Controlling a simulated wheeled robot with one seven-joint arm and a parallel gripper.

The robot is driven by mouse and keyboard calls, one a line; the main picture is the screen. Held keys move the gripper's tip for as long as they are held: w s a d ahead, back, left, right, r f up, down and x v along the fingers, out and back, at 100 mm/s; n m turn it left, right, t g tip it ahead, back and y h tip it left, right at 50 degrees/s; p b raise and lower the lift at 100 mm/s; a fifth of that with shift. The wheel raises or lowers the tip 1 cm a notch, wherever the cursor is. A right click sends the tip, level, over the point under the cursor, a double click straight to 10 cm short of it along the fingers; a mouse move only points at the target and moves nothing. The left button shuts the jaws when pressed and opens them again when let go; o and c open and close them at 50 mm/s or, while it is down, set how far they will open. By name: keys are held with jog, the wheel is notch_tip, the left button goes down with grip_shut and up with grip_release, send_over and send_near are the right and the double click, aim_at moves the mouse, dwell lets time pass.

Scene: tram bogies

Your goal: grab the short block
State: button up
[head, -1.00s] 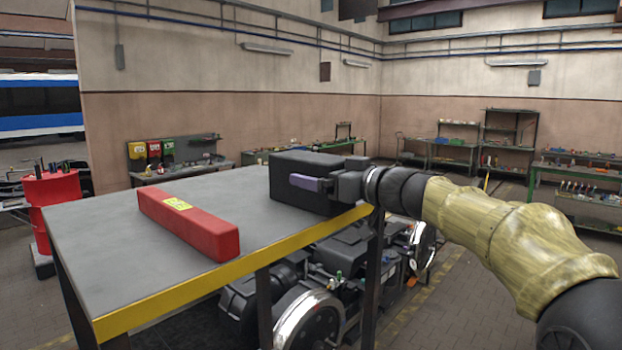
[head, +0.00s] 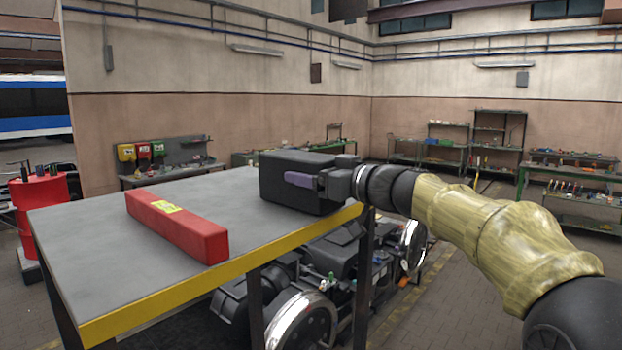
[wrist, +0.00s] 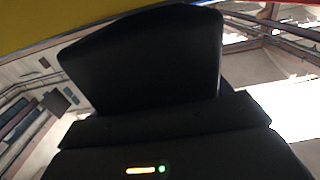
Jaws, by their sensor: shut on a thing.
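A black block (head: 285,172), shorter and thicker than the red one, is at the right end of the table top, by the corner. My gripper (head: 304,181) reaches in from the right and is shut on this black block. One purple-grey finger lies along its near side; the other finger is hidden behind it. I cannot tell whether the block rests on the table or is just above it. In the wrist view a large dark shape fills the middle, too dark to make out. A long red block (head: 170,221) with a yellow label lies to the left.
The grey table (head: 90,235) has a yellow front edge and bare room around the red block. A bogie with wheels (head: 305,322) stands under and beside the table. A red drum (head: 40,205) stands at left. Shelves and benches (head: 470,150) line the back wall.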

notch_tip(320, 180, up, 10)
jog(key=shift+f, duration=0.15)
dwell(0.4)
dwell(0.5)
